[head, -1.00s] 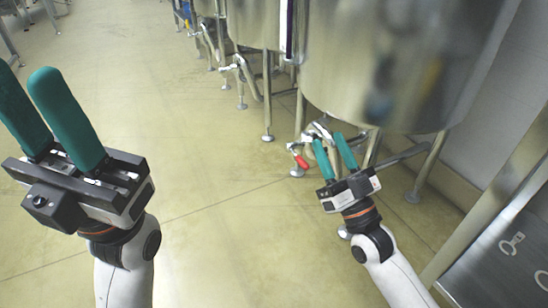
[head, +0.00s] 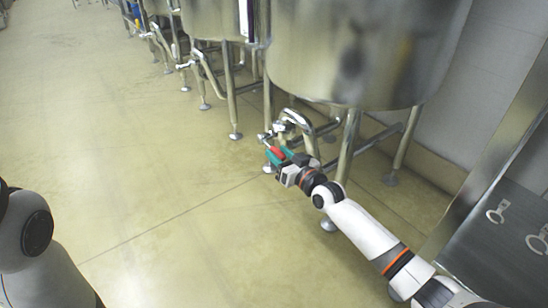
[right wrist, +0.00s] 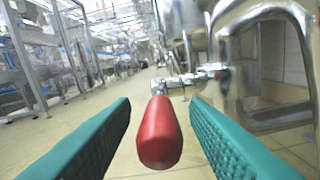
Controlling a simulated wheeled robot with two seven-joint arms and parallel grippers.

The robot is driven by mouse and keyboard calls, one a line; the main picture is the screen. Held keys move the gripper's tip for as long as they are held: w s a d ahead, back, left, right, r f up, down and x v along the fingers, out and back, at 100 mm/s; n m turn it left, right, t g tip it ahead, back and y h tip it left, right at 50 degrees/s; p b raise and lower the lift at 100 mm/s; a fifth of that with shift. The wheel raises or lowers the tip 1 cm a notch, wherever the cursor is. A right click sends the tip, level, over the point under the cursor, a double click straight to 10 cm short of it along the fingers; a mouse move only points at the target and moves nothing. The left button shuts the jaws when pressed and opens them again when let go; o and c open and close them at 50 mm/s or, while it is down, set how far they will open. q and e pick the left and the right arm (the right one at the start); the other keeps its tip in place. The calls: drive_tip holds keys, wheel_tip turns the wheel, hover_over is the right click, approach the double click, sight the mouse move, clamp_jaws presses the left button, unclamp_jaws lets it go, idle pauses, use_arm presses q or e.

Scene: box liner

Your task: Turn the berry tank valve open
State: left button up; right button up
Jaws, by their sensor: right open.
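The valve's red handle (right wrist: 159,134) sits between the two teal fingers of my right gripper (right wrist: 160,103) in the right wrist view. The fingers are open, with a gap visible on each side of the handle. The handle points toward the wrist camera, and its metal stem joins the valve fitting (right wrist: 188,79) behind it. In the head view my right gripper (head: 275,156) reaches the red handle (head: 278,152) below the large steel tank (head: 365,55). The fingers partly hide the handle there. My left gripper is out of view; only part of my left arm shows.
A curved steel pipe (head: 307,122) stands beside the valve and looms close at the right of the wrist view (right wrist: 222,60). Tank legs (head: 348,145) stand near my right arm. The floor (head: 150,170) to the left is clear.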

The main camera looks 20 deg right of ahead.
drive_tip(key=shift+b+x, duration=0.4)
drive_tip(key=shift+x, duration=0.9)
clamp_jaws()
